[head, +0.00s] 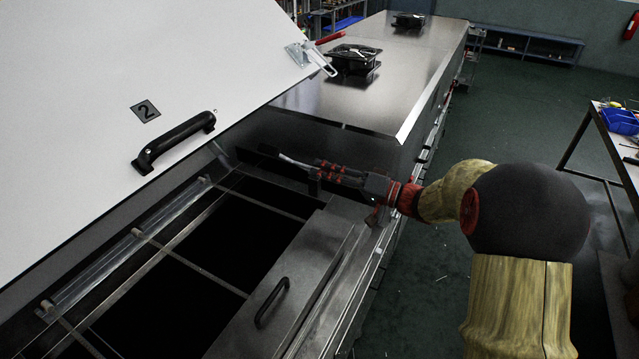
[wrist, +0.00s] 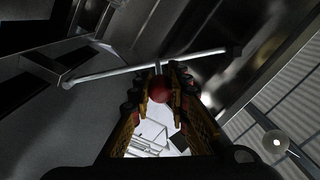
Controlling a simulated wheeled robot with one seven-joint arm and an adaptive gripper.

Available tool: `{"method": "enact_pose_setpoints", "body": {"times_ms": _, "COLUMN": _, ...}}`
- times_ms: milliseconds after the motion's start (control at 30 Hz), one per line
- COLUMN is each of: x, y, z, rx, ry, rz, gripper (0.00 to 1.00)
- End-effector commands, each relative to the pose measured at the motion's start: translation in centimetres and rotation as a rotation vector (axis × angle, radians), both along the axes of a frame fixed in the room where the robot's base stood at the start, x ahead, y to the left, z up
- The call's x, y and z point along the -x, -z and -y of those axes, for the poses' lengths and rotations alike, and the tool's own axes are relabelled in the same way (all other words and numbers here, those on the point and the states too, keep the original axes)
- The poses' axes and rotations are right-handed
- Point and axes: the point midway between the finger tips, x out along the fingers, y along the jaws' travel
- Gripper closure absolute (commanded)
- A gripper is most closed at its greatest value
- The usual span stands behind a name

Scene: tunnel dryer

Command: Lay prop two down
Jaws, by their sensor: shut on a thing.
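Prop two appears to be the thin pale rod (head: 297,162) at my fingertips in the head view. In the wrist view a pale rod (wrist: 110,70) runs crosswise just beyond the fingertips. My gripper (head: 318,172) is shut on it, low over the far right corner of the opening. A round red piece (wrist: 158,92) shows between my fingers (wrist: 160,78); I cannot tell whether it belongs to the prop. The white lid (head: 95,100), marked 2, stands raised and tilted above the opening. Where the rod's ends rest or touch is unclear.
The dark opening (head: 175,265) has thin crossbars and a metal frame. A metal cover with a black handle (head: 272,303) lies at its right side. The steel dryer top (head: 380,85) carries two black fan units. Open floor lies to the right, before a workbench (head: 625,150).

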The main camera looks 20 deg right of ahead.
Motion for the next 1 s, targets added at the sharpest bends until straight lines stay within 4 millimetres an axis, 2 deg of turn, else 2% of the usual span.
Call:
{"method": "enact_pose_setpoints", "body": {"times_ms": 300, "x": -1.3, "y": -1.6, "z": 1.3, "rx": -0.097, "ry": 0.000, "rz": -0.097, "gripper": 1.00}}
{"method": "enact_pose_setpoints", "body": {"times_ms": 900, "x": -1.6, "y": -1.8, "z": 1.6, "rx": -0.122, "ry": 0.001, "rz": -0.121, "gripper": 1.00}}
{"method": "enact_pose_setpoints", "body": {"times_ms": 933, "x": -1.6, "y": -1.8, "z": 1.6, "rx": -0.122, "ry": 0.001, "rz": -0.121, "gripper": 0.81}}
{"method": "enact_pose_setpoints", "body": {"times_ms": 1000, "x": -1.6, "y": -1.8, "z": 1.6, "rx": -0.122, "ry": 0.001, "rz": -0.121, "gripper": 0.77}}
